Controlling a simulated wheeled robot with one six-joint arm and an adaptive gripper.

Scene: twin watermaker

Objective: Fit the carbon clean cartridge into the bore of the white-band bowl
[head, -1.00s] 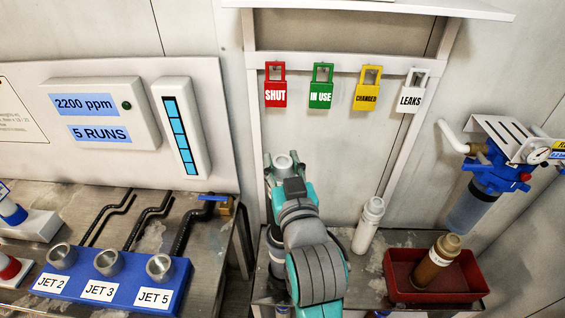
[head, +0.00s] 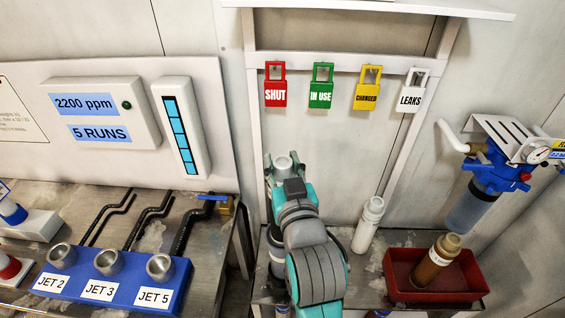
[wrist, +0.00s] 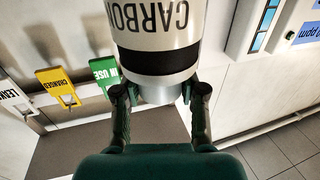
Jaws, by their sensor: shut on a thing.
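The carbon cartridge (wrist: 158,40) is a white cylinder with a black band and CARBON lettering, upside down in the wrist view. My gripper (wrist: 160,94) is shut on its silvery end, with one finger on each side. The cartridge's far end is out of the wrist frame. In the head view my arm covers most of the gripper and cartridge. A dark grey cylinder (head: 275,250) with a pale band stands partly hidden behind my arm. I cannot tell whether it is the white-band bowl, and no bore shows.
A white cartridge (head: 368,226) stands on the bench right of my arm. A red tray (head: 400,282) holds a brown cartridge (head: 433,262). A blue filter head (head: 492,172) with a clear bowl is at the right. Coloured tags (head: 320,92) hang behind. A blue jet block (head: 108,285) is left.

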